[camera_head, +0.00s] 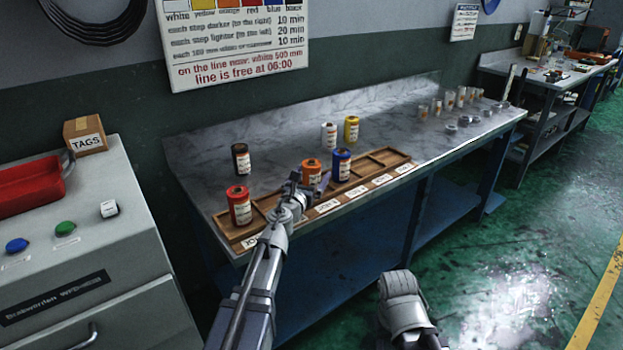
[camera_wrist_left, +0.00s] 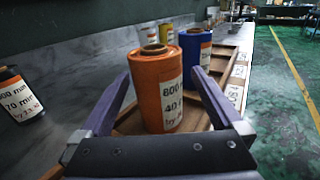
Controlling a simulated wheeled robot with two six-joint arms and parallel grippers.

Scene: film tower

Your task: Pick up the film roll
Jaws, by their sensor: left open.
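The orange film roll (camera_head: 311,169) stands upright in the wooden tray (camera_head: 262,223) on the marble-topped bench. In the left wrist view the orange roll (camera_wrist_left: 158,88) has a white label and stands between my open left fingers (camera_wrist_left: 160,76), with a gap visible on each side. In the head view my left gripper (camera_head: 309,185) is at the near side of this roll and partly covers it. A red roll (camera_head: 239,206) and a blue roll (camera_head: 341,164) also stand in the tray. My right gripper is not visible; only a part of my right arm shows.
Black (camera_head: 241,160), white (camera_head: 329,136) and yellow (camera_head: 351,129) rolls stand on the bench behind the tray. The blue roll (camera_wrist_left: 196,50) is close behind the orange one. Small jars (camera_head: 448,100) stand at the bench's far right. A grey cabinet (camera_head: 85,240) is at the left.

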